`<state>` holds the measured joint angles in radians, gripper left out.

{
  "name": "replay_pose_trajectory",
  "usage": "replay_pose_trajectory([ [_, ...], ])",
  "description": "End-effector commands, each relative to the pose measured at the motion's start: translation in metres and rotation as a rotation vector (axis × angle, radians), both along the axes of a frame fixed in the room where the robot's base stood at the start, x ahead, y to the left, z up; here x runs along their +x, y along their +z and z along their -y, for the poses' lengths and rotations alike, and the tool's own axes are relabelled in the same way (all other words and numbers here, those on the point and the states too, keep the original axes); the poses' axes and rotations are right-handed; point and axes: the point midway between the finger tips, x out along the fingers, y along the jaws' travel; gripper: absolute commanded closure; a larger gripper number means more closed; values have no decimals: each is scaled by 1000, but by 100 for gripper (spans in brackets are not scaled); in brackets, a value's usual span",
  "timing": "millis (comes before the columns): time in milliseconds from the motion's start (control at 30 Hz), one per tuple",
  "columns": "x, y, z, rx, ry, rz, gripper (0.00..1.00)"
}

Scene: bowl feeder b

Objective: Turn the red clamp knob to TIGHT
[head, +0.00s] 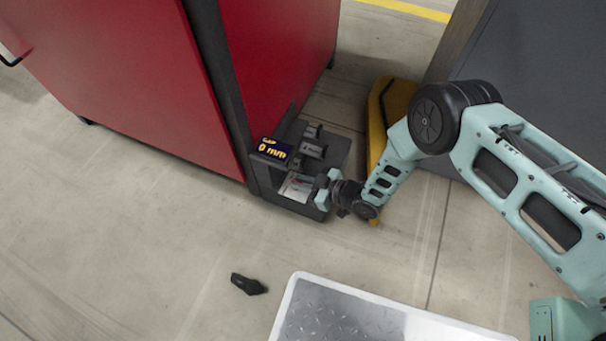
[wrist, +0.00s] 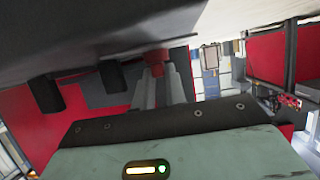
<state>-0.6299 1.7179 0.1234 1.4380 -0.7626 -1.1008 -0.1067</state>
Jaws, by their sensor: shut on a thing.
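The red clamp knob (wrist: 157,62) shows in the wrist view, small and partly hidden, at the tips of my gripper's grey fingers. My gripper (wrist: 160,82) is shut on the knob, with the fingers pointing away from the camera. In the head view my gripper (head: 319,190) is at the right front side of a low dark fixture (head: 268,187). The knob is hidden there, and I cannot read any TIGHT marking or the knob's angle.
A small display (head: 272,150) with yellow characters is on the fixture, beside a tall red cabinet (head: 130,75). A yellow object (head: 376,112) stands right of the fixture. A black piece (head: 248,284) lies on the floor. A white-rimmed metal plate (head: 345,315) is at the bottom.

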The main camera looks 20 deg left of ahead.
Motion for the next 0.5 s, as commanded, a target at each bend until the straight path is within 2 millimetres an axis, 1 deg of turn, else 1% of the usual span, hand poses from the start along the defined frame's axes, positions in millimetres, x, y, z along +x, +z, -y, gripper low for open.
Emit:
replay_pose_trajectory([
  [33,-3,3,2,-2,-46,-6,100],
  [200,-6,2,0,-2,-202,-5,100],
  [500,-9,1,-2,-1,-431,0,100],
])
